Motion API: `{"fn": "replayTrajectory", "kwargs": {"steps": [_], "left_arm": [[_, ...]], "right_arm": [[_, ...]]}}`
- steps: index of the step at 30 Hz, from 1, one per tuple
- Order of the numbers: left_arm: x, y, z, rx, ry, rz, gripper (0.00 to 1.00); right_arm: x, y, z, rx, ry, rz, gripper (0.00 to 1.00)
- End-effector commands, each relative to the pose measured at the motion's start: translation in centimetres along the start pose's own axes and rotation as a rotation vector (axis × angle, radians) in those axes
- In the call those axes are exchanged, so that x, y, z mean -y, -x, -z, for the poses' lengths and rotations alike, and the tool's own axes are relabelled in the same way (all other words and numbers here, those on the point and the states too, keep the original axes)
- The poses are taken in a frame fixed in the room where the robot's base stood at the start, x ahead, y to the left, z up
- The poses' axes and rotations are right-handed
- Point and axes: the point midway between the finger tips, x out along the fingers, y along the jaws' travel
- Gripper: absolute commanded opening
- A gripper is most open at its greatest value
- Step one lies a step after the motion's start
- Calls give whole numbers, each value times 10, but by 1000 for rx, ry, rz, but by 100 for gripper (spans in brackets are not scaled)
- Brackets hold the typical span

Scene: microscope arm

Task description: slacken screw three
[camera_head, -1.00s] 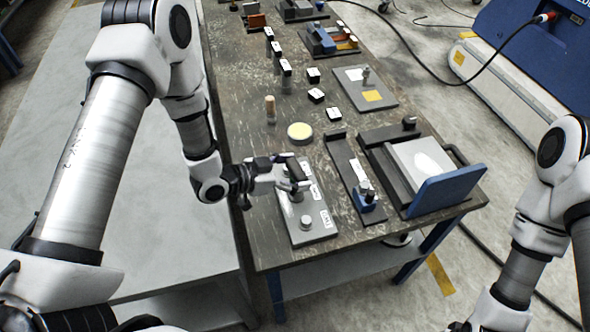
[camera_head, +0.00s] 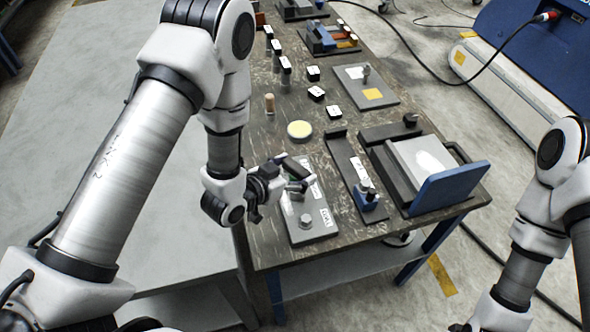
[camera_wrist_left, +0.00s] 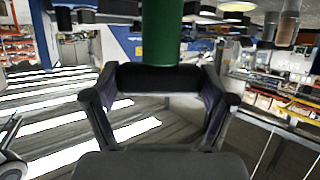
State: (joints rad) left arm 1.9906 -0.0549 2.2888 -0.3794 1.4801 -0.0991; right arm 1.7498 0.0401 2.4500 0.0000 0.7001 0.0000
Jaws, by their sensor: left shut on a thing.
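A grey plate (camera_head: 318,234) with white labels lies at the near left of the dark workbench. A grey hex-headed screw (camera_head: 305,221) stands upright at its near end. My left gripper (camera_head: 301,179) is over the plate's middle, its fingers shut on a green screw part, which shows as a green cylinder (camera_wrist_left: 161,30) in the left wrist view. In the head view only a small bit of green shows between the fingers, and the screw's lower part is hidden. I cannot read the label numbers. My right arm is at the lower right; its fingers are out of the picture.
Right of the plate are a dark strip with a blue block (camera_head: 369,200) and a fixture with a blue panel (camera_head: 447,188). Behind the plate stand a round yellow-topped disc (camera_head: 299,130) and a wooden peg (camera_head: 269,104). Several small labelled blocks stand farther back.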

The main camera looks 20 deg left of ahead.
Motion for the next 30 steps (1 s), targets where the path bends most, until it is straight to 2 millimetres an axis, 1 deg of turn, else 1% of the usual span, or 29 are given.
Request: {"fn": "replayTrajectory", "kwargs": {"steps": [6,10,17,25,30], "left_arm": [[-1,0,1,-1,3,4,19],[-4,0,2,1,34,94,19],[-3,0,3,-1,84,214,19],[-2,0,3,1,117,297,19],[-2,0,2,-2,128,322,19]], "right_arm": [[0,1,0,0,0,0,40],[0,4,0,0,0,0,40],[0,14,0,0,0,0,40],[0,25,0,0,0,0,40],[0,26,0,0,0,0,40]]}}
